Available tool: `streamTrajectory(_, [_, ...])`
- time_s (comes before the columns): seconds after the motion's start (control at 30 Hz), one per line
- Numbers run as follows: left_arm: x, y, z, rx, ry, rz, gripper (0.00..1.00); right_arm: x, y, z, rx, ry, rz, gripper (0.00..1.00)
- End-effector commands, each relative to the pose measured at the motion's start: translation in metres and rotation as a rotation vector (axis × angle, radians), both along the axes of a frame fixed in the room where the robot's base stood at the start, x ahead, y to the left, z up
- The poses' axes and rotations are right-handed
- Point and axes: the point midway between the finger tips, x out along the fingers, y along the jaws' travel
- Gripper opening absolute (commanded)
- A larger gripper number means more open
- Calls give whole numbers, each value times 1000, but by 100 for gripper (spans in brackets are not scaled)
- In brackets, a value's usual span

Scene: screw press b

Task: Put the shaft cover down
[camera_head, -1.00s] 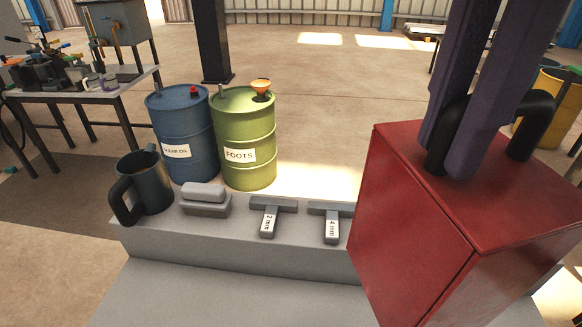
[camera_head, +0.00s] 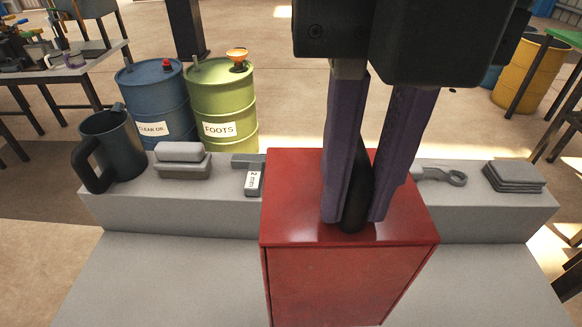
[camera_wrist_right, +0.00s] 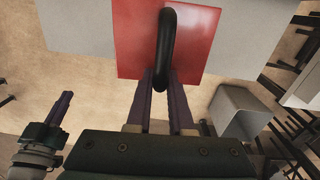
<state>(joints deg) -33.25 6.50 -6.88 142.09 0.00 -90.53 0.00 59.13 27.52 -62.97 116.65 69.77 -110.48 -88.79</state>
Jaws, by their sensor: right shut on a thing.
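The shaft cover (camera_head: 350,275) is a red box with a black arched handle (camera_head: 356,190) on top. In the head view it is upright in the middle, in front of the grey ledge. My right gripper (camera_head: 354,216) is shut on the handle, one purple finger on each side. In the right wrist view the cover (camera_wrist_right: 205,30) and handle (camera_wrist_right: 168,60) show beyond the fingers. The cover's underside is hidden, so I cannot tell whether it touches anything. My left gripper (camera_wrist_right: 60,108) shows only at the left of the right wrist view, its opening unclear.
The ledge (camera_head: 220,215) holds a dark jug (camera_head: 112,148), a brush-like block (camera_head: 182,160), a 2 mm gauge (camera_head: 253,180), a wrench (camera_head: 445,177) and stacked grey pads (camera_head: 513,177). Blue (camera_head: 152,100) and green drums (camera_head: 222,105) stand behind. A grey bin (camera_wrist_right: 235,112) shows in the wrist view.

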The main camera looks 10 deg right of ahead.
Motion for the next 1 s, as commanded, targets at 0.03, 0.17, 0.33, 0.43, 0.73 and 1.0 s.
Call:
streamTrajectory(0.03, [0, 0, -3, 0, 0, 0, 0, -1, -1, -17, -2, 6, -2, 0])
streamTrajectory(0.17, [0, 1, -7, 2, 0, -2, 0, -1, -1, -55, -3, 5, -3, 0])
streamTrajectory(0.33, [0, 2, -11, 7, 0, -4, 0, -1, -1, -96, -2, 4, -4, 0])
streamTrajectory(0.43, [0, 2, -12, 8, 0, -6, 0, 0, 0, -110, 0, 1, -3, 0])
streamTrajectory(0.73, [0, 3, -17, 11, 0, -7, 0, 0, 0, -145, -1, 1, -4, 0])
streamTrajectory(1.0, [0, 3, -18, 9, 0, -6, 0, 1, 0, -159, 0, -3, -2, 0])
